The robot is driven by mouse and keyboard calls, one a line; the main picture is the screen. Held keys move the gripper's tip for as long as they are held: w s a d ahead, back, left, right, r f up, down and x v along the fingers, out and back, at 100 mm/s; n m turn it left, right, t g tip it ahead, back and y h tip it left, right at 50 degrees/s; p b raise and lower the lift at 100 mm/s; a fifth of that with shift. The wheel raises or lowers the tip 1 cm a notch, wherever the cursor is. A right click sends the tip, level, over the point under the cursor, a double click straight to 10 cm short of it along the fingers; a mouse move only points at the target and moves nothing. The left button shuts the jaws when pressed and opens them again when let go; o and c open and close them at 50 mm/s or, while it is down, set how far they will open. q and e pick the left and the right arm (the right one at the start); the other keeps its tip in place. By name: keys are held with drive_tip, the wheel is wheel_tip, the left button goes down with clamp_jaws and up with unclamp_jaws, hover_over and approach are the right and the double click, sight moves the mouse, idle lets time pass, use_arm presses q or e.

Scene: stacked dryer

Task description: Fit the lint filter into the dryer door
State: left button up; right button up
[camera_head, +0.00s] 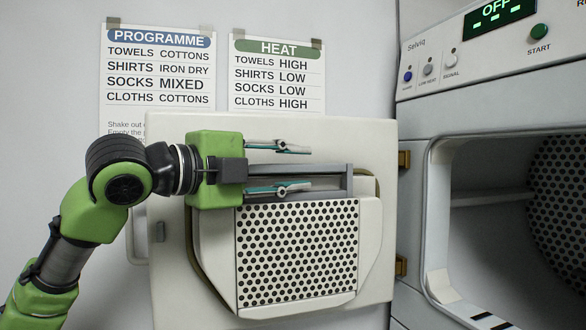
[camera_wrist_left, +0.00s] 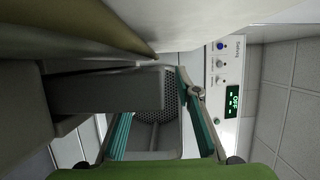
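The open dryer door (camera_head: 376,140) fills the middle of the head view, with a perforated panel (camera_head: 298,250) on its inner face. The lint filter (camera_head: 310,170) shows as a grey bar and upright end at the top of that panel, seemingly seated in or against the door; how deep is hidden. A grey block, likely its bar, also shows in the left wrist view (camera_wrist_left: 105,92). My left gripper (camera_head: 292,168) is open, one finger above the bar and one below, with gaps showing. My right gripper is not in view.
The dryer body (camera_head: 420,190) stands at the right, its opening and drum (camera_head: 560,190) exposed. Its control panel (camera_head: 480,55) reads OFF. Brass hinges (camera_head: 403,160) join door and body. Two paper charts (camera_head: 278,75) hang on the wall behind.

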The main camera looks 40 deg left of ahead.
sight(251, 169)
use_arm(q)
drive_tip(key=s+a, duration=0.1)
drive_tip(key=s, duration=0.7)
idle(0.4)
idle(0.4)
